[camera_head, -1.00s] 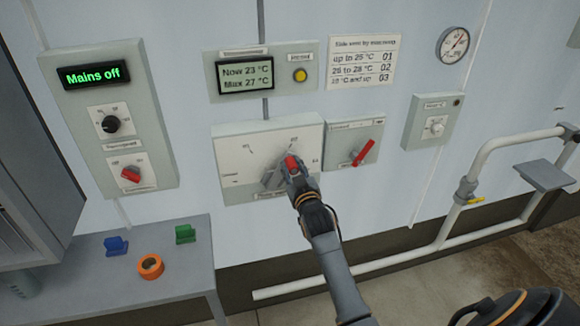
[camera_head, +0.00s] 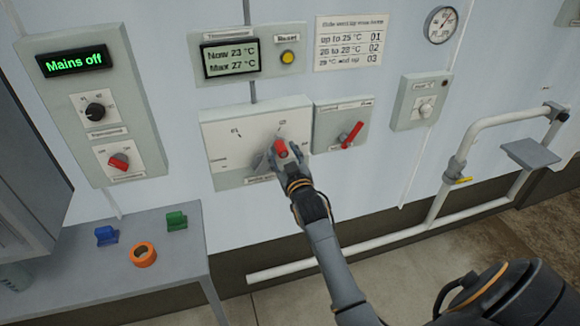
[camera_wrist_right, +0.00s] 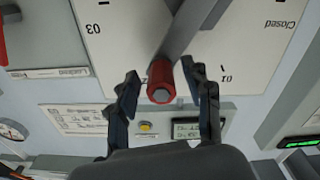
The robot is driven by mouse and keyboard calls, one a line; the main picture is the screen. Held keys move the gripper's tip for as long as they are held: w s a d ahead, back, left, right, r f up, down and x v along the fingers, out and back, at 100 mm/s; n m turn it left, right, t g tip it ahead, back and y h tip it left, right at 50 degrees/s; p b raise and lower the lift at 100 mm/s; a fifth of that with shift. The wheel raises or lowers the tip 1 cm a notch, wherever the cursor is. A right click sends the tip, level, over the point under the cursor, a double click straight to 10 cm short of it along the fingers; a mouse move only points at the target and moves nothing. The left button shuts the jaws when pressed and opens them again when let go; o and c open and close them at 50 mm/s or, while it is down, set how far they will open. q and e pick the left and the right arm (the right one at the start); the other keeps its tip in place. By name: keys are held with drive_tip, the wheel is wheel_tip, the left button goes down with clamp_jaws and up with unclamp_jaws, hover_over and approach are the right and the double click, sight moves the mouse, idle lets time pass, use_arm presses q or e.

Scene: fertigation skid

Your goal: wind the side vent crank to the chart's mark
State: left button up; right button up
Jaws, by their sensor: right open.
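The side vent crank (camera_wrist_right: 187,33) is a grey arm with a red knob (camera_head: 281,148) on a pale dial panel (camera_head: 219,157). In the head view the knob lies just below the 02 mark. In the right wrist view, which is upside down, the dial shows 03, 01 and Closed, and the knob (camera_wrist_right: 161,80) partly covers the 02. My right gripper (camera_wrist_right: 160,75) is open, with one finger on each side of the knob; contact is unclear. The chart (camera_head: 348,42) pairs temperature bands with 01, 02, 03. The display (camera_head: 231,59) reads Now 23 °C, Max 27 °C. My left gripper is out of view.
A control box with a red lever (camera_head: 351,134) is close right of the dial. A yellow button (camera_head: 287,57) sits above. A "Mains off" panel (camera_head: 91,143) is at left. A grey bench (camera_head: 183,266) holds blue, green and orange pieces. White pipes (camera_head: 387,238) run at lower right.

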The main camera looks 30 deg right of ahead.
drive_tip(key=v, duration=1)
drive_tip(key=shift+s, duration=0.3)
drive_tip(key=s+a+f+n+g+y, duration=0.1)
drive_tip(key=s+a+f+g, duration=0.15)
drive_tip(key=f, duration=0.95)
drive_tip(key=s+a+f+g+y+b, duration=0.1)
drive_tip(key=s+a+f+g+y, duration=0.2)
drive_tip(key=f, duration=0.9)
drive_tip(key=s+a+f+n+g, duration=0.1)
drive_tip(key=s+a+f+g, duration=0.2)
drive_tip(key=f, duration=0.9)
drive_tip(key=s+a+f+g+y, duration=0.1)
drive_tip(key=s+a+f+g, duration=0.1)
drive_tip(key=s+f, duration=0.7)
drive_tip(key=s+a+f+g, duration=0.2)
drive_tip(key=s+f, duration=0.6)
drive_tip(key=s, duration=0.2)
drive_tip(key=s+d+f+g, duration=0.1)
drive_tip(key=s+f+g, duration=0.1)
drive_tip(key=s, duration=0.7)
drive_tip(key=s+f+g+b, duration=0.1)
drive_tip(key=s+f, duration=0.3)
drive_tip(key=s, duration=0.5)
drive_tip(key=shift+s+d+n+g, duration=0.25)
drive_tip(key=shift+d+n+g, duration=0.05)
drive_tip(key=shift+d+g, duration=0.15)
